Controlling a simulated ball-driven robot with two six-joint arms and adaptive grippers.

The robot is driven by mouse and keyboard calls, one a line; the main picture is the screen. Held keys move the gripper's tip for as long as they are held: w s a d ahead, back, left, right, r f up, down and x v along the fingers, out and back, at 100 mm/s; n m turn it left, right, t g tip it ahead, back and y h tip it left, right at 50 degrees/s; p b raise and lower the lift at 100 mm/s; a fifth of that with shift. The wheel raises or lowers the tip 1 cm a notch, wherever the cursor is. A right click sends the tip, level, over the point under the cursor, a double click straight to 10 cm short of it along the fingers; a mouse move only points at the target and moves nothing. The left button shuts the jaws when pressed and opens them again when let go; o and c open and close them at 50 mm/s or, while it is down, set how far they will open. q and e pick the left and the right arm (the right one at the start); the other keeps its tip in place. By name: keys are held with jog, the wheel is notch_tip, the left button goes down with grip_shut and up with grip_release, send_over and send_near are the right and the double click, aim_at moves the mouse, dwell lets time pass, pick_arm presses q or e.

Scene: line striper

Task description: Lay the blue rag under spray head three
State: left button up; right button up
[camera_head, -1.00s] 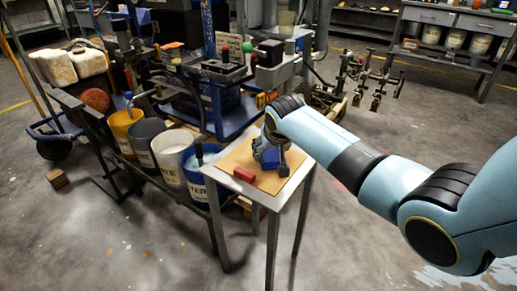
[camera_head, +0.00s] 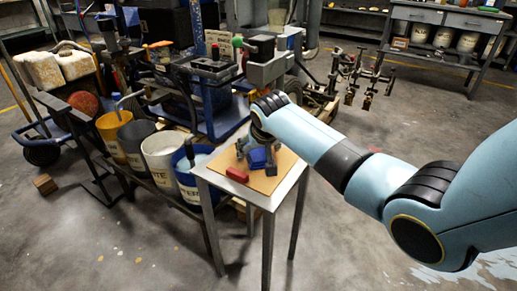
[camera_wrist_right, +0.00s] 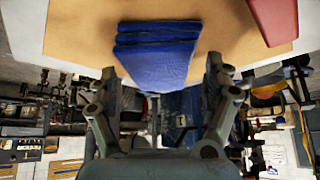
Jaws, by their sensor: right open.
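The folded blue rag (camera_head: 258,158) lies on a tan board on a small metal table. My right gripper (camera_head: 258,152) is over the table with its fingers open, one on each side of the rag. In the right wrist view the rag (camera_wrist_right: 158,50) shows as a stack of folds between and beyond the open fingers of the gripper (camera_wrist_right: 161,78). I cannot tell if the fingers touch it. Several spray heads (camera_head: 368,88) hang from a bar at the right of the striper. My left gripper is out of view.
A red block (camera_head: 237,174) lies on the tan board (camera_head: 262,185) beside the rag. Buckets (camera_head: 162,160) stand in a row left of the table. The striper machine (camera_head: 215,80) is behind. The floor (camera_head: 400,130) right of the table and below the spray heads is largely clear.

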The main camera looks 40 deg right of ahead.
jog(key=shift+s+r, duration=0.1)
jog(key=shift+r, duration=0.2)
jog(key=p+v, duration=0.4)
jog(key=v, duration=0.7)
jog(key=shift+s+r, duration=0.15)
jog(key=shift+r, duration=0.05)
jog(key=shift+a, duration=0.1)
